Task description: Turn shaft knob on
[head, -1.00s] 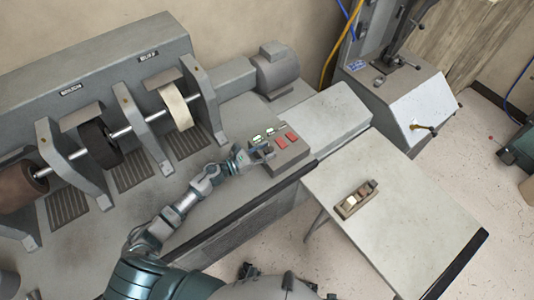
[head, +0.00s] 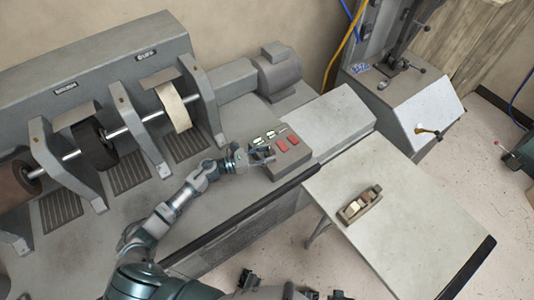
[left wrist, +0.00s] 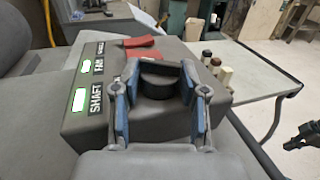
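The control box (head: 290,164) is grey, with red buttons (head: 292,141) and lit green-white indicators (head: 268,137) on top. In the left wrist view the SHAFT label (left wrist: 95,97) is beside a dark round knob (left wrist: 159,75). My left gripper (left wrist: 160,72) has its blue-padded fingers on either side of this knob, with narrow gaps that look clear of it. In the head view the left gripper (head: 266,155) is at the near left of the box and hides the knob. A dark part at the wrist view's right edge may be my right gripper (left wrist: 304,137); its fingers are unclear.
Grinding wheels (head: 174,108) on a shaft stand left of the box, with a motor (head: 278,72) behind. A pale side table (head: 400,220) at the right bears a small rack of bottles (head: 360,204). Another machine (head: 408,100) stands farther back.

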